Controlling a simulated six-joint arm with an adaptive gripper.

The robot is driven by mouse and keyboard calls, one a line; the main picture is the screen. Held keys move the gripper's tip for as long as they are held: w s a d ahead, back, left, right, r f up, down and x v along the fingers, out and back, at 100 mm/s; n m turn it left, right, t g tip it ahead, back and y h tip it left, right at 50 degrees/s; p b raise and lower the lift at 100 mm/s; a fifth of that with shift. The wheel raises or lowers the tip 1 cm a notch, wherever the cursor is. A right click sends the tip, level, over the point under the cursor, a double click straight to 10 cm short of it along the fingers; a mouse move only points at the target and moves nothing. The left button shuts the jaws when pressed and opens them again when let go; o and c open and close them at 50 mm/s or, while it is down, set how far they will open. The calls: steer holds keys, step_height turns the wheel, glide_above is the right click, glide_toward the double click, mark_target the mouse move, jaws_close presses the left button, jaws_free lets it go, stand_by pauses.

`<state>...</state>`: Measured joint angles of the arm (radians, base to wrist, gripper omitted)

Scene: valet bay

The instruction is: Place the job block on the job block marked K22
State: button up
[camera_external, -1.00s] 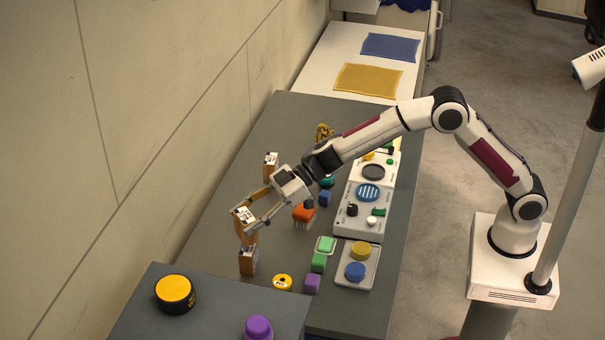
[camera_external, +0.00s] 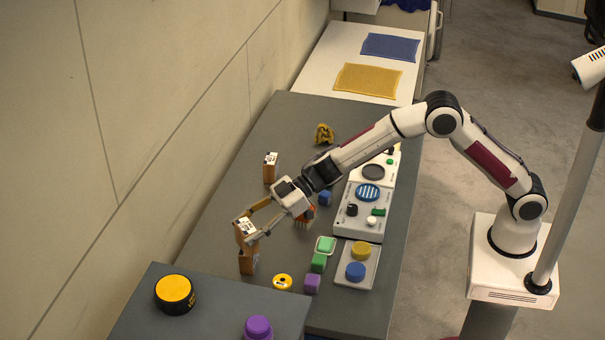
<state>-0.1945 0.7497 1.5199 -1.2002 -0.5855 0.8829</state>
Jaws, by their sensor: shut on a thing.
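My gripper (camera_external: 249,231) is shut on a brown job block (camera_external: 245,228) with a white printed label on its top. The held block is at the left side of the grey table, directly over or resting on another brown job block (camera_external: 247,263). I cannot tell whether the two touch. A further job block (camera_external: 270,168) with a white label stands upright farther back. The print on the labels is too small to read, so I cannot tell which block is marked K22.
A yellow round thing (camera_external: 282,282), green (camera_external: 319,262) and purple (camera_external: 312,283) blocks, and a tray (camera_external: 345,283) lie to the right. A lower-left surface holds a yellow-topped tin (camera_external: 175,291). The table behind is mostly clear.

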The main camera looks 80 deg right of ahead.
steer(key=shift+f, duration=0.1)
steer(key=o, duration=1.2)
steer(key=shift+c, duration=0.2)
steer(key=shift+r, duration=0.2)
steer(key=v, duration=1.2)
